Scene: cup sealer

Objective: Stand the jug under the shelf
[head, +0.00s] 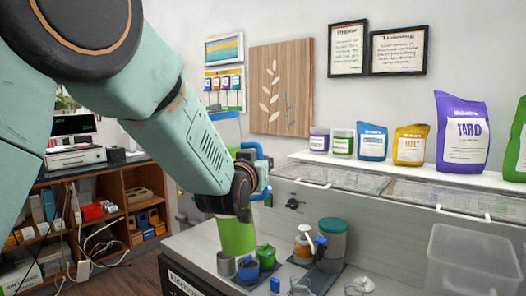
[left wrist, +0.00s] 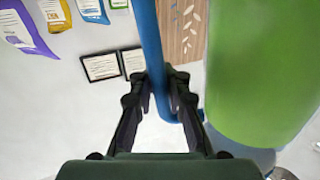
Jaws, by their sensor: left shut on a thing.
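The jug (head: 236,237) has a green body and a blue handle. In the head view my left arm hides its middle; the handle (head: 265,180) shows to the right. My left gripper (head: 243,188) is shut on the handle. In the left wrist view the gripper (left wrist: 160,100) has one finger on each side of the blue handle (left wrist: 152,45), with the green body (left wrist: 262,75) close on the right. The jug looks about upright; whether its base is clear of the counter cannot be told. The white shelf (head: 310,157) runs along the wall with pouches and tubs on it. My right gripper is not in view.
Below the shelf are clear-lidded bins (head: 340,178). A clear tub (head: 472,260) stands at right.

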